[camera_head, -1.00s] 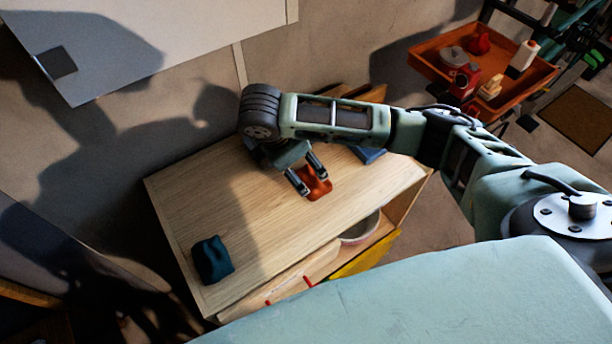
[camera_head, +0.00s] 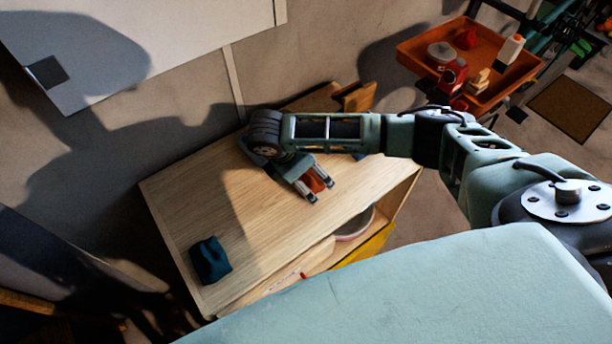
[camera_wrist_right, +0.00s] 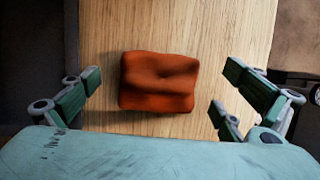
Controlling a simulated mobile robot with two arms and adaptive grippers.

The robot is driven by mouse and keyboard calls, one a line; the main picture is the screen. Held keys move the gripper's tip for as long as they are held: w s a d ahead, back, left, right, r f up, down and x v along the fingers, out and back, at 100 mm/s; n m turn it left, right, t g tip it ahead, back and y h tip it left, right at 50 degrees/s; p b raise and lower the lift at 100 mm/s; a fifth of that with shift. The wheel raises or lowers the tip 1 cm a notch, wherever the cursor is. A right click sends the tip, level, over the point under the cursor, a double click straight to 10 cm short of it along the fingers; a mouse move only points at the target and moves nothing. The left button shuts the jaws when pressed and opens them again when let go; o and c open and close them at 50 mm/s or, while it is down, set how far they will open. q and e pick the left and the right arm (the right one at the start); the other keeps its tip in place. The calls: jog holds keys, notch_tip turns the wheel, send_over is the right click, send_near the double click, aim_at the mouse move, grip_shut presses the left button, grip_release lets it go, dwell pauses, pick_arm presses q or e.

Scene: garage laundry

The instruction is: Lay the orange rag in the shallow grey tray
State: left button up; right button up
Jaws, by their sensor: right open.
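The orange rag (camera_head: 315,184) is a small crumpled bundle on the wooden bench top (camera_head: 225,190). In the right wrist view the rag (camera_wrist_right: 158,82) lies between the spread fingers, nearer the left ones. My right gripper (camera_head: 322,192) is open, with its fingers on either side of the rag in the head view; no finger visibly touches it. In the right wrist view the gripper (camera_wrist_right: 150,108) is empty. My left gripper is not in view. I cannot make out a shallow grey tray in these frames.
A dark teal cloth (camera_head: 209,261) lies at the bench's near left corner. A round pale container (camera_head: 355,224) sits on a shelf under the top. An orange tray cart (camera_head: 420,52) with bottles and cans stands at the upper right.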

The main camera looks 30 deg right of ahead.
jog(key=shift+c, duration=0.5)
jog(key=c, duration=1.3)
jog(key=shift+o, duration=0.2)
jog(key=shift+r, duration=0.1)
jog(key=shift+r, duration=0.1)
